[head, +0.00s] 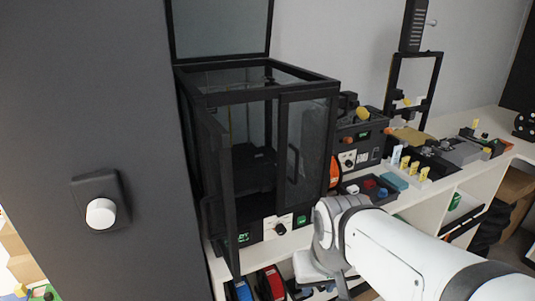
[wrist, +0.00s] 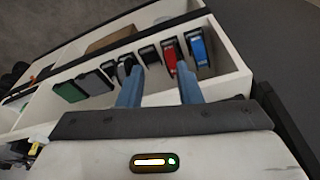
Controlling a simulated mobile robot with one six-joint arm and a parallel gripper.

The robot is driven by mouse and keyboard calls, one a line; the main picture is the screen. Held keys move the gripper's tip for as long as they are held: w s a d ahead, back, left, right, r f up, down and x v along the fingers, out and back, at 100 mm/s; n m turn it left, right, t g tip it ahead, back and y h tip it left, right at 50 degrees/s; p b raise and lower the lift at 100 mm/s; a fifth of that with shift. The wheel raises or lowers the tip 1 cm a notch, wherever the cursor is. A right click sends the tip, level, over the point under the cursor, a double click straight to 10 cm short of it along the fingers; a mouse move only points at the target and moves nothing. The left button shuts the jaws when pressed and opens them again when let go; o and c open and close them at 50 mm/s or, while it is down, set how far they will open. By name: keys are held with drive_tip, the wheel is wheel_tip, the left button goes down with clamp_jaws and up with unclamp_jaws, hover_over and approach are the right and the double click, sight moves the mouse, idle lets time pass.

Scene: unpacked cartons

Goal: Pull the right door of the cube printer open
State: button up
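The cube printer (head: 262,90) is a black framed box with clear panels on the white bench. Its left door (head: 222,190) stands swung open toward me. Its right door (head: 308,145) looks closed across the right half of the front, with a dark loop handle (head: 292,163) on its left edge. My gripper (wrist: 159,88) is open and empty in the wrist view, its two blue-grey fingers apart, over the shelf below the bench. In the head view my white arm reaches in from the lower right, below and right of the right door; the fingertips cannot be made out there.
A dark panel with a white knob (head: 100,213) fills the left. The printer's lid (head: 221,28) stands raised. Red (wrist: 169,56) and blue (wrist: 197,46) items sit on the lower shelf. Small devices and a blue block (head: 393,180) crowd the bench right of the printer.

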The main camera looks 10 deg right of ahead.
drive_tip(key=shift+s+d, duration=0.1)
wheel_tip(320, 180, up, 19)
drive_tip(key=n+t+p, duration=0.1)
drive_tip(key=t+p, duration=0.1)
drive_tip(key=p, duration=0.5)
hover_over(298, 164)
drive_tip(key=s, duration=0.2)
drive_tip(key=x, duration=0.7)
drive_tip(key=shift+f, duration=0.2)
drive_tip(key=shift+c, duration=0.4)
clamp_jaws()
